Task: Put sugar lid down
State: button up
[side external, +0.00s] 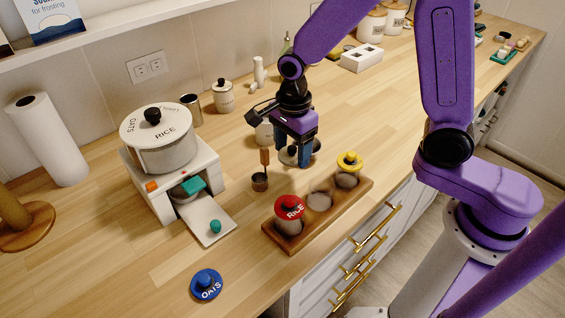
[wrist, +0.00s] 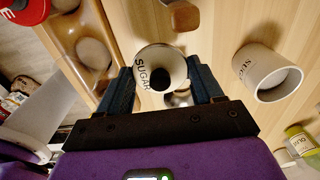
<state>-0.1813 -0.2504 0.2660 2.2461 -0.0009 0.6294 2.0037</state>
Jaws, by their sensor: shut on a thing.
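My gripper (side external: 293,156) points down over the counter, shut on the sugar lid (side external: 286,157). In the wrist view, the round white lid (wrist: 152,68) with dark SUGAR lettering sits between the two blue fingers of my gripper (wrist: 162,85). I cannot tell whether the lid touches the counter or is just above it. The white sugar jar (wrist: 266,80) stands open to the right in the wrist view. In the side view, the jar (side external: 264,134) is partly hidden behind my gripper.
A small dark cup (side external: 260,182) with a wooden-handled tool stands near my gripper. A wooden rack (side external: 326,217) holds jars with red and yellow lids along the front edge. A white appliance (side external: 158,190) carries the rice pot (side external: 160,150). A blue OATS lid (side external: 207,286) lies front left.

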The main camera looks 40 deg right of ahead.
aim_at(283, 151)
jog(key=shift+w+a+f, duration=0.2)
jog(key=shift+w+f, duration=0.35)
jog(key=shift+f, duration=0.2)
jog(key=shift+w+a+f, duration=0.2)
jog(key=shift+w+f, duration=0.35)
jog(key=shift+f, duration=1.65)
jog(key=o, duration=1)
jog(key=shift+r, duration=0.1)
